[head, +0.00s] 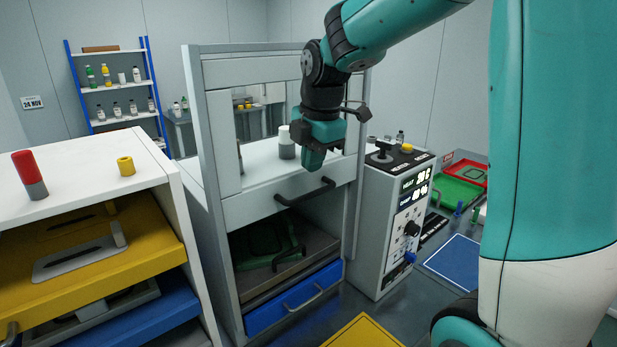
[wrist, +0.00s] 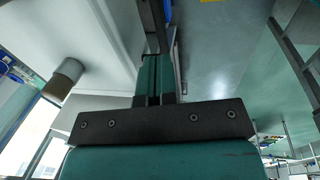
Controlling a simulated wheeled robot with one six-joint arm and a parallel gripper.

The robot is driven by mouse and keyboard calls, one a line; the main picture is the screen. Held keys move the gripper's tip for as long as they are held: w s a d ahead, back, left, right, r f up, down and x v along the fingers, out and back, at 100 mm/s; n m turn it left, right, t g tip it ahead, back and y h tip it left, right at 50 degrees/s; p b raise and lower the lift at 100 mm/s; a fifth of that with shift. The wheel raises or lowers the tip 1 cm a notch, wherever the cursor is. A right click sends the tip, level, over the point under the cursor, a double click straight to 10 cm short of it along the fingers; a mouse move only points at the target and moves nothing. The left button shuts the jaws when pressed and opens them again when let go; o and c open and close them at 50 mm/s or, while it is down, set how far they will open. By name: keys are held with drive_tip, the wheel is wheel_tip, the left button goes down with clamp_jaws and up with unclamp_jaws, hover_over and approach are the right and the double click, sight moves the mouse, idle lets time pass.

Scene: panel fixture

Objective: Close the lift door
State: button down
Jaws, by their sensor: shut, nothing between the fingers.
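The lift door (head: 262,206) is a pale grey panel in an upright frame (head: 208,180). A dark bar handle (head: 305,192) is on its front. The door stands raised, with an open gap below it that shows a dark tray (head: 285,268) and a green object (head: 265,245). My gripper (head: 312,162) points down, above the handle and near the upper edge of the door panel. Its teal fingers are together and empty, as the wrist view (wrist: 154,78) also shows. I cannot tell whether the fingers touch the door.
A white-and-grey cylinder (head: 286,143) stands close behind my gripper. A blue drawer (head: 293,300) is below the gap. A control box (head: 392,225) with knobs stands at right. A white cabinet (head: 75,165) with a yellow drawer (head: 150,245) stands at left.

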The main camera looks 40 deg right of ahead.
sight(307, 194)
drive_tip(key=f+p, duration=0.1)
drive_tip(key=f, duration=0.1)
drive_tip(key=w+f, duration=0.1)
drive_tip(key=f, duration=0.2)
drive_tip(key=shift+f+p, duration=0.35)
drive_tip(key=shift+p, duration=0.05)
wheel_tip(307, 194, down, 28)
drive_tip(key=b, duration=2)
drive_tip(key=shift+s, duration=0.2)
drive_tip(key=shift+a, duration=0.1)
wheel_tip(307, 194, up, 15)
drive_tip(key=s+p, duration=0.2)
drive_tip(key=p, duration=0.1)
drive_tip(key=shift+f, duration=0.2)
